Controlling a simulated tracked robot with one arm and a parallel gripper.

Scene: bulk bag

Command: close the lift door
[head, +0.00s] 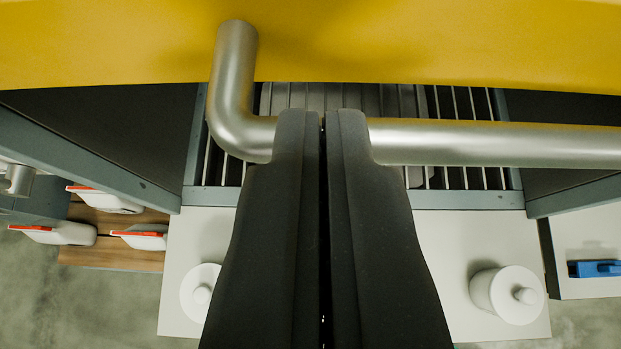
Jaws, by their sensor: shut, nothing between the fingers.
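The lift door is a yellow panel (430,40) across the top of the head view, with a thick, bent grey metal bar handle (500,143) fixed to it. My gripper (323,115) is dark, and its two fingers are pressed together with nothing between them. The fingers cover part of the handle bar near its left bend, and their tips reach just past the bar toward the panel. I cannot tell whether they touch it. Below the panel, an opening shows a slatted grey rack (463,175) between dark side walls.
A pale front surface (445,235) with two white round knobs (505,294) lies below the rack. White, red-edged items (60,233) sit on a wooden board (128,253) at left. A blue item (594,269) is at right. Bare floor (85,310) shows at lower left.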

